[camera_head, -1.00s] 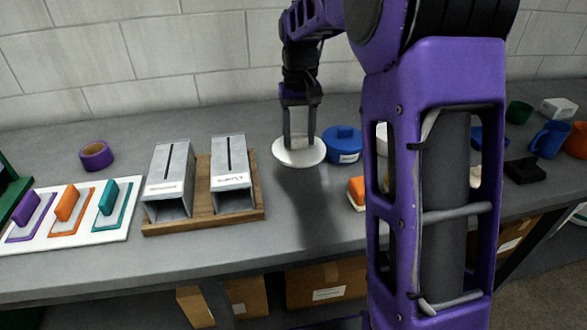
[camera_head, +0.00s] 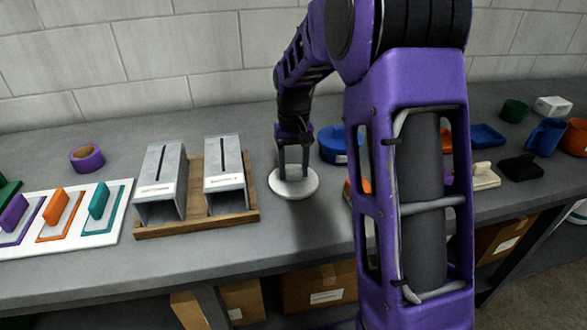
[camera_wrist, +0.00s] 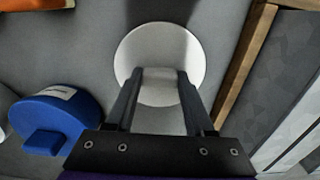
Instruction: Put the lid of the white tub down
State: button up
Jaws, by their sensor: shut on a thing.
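My gripper (camera_head: 293,168) is shut on the white lid (camera_head: 293,184), a round disc held flat over the grey bench, between the wooden rack and the blue tub. In the wrist view the lid (camera_wrist: 158,50) shows beyond my gripper (camera_wrist: 157,75), whose two fingers reach its middle; the grip point is partly hidden. I cannot tell whether the lid touches the bench. The white tub is not clearly visible now; my arm covers much of the bench right of the blue tub.
A blue lidded tub (camera_head: 330,144) stands behind and right of the lid. A wooden rack (camera_head: 240,214) with two metal ducts is to the left. Purple tape (camera_head: 86,158) lies farther left. Clear bench (camera_head: 290,222) lies in front of the lid.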

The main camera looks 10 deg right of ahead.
aim_at(293, 170)
jog(key=shift+f, duration=0.15)
jog(key=o, duration=1.3)
notch_tip(293, 170, up, 12)
jog(key=shift+r+p, duration=0.2)
jog(key=shift+p, duration=0.85)
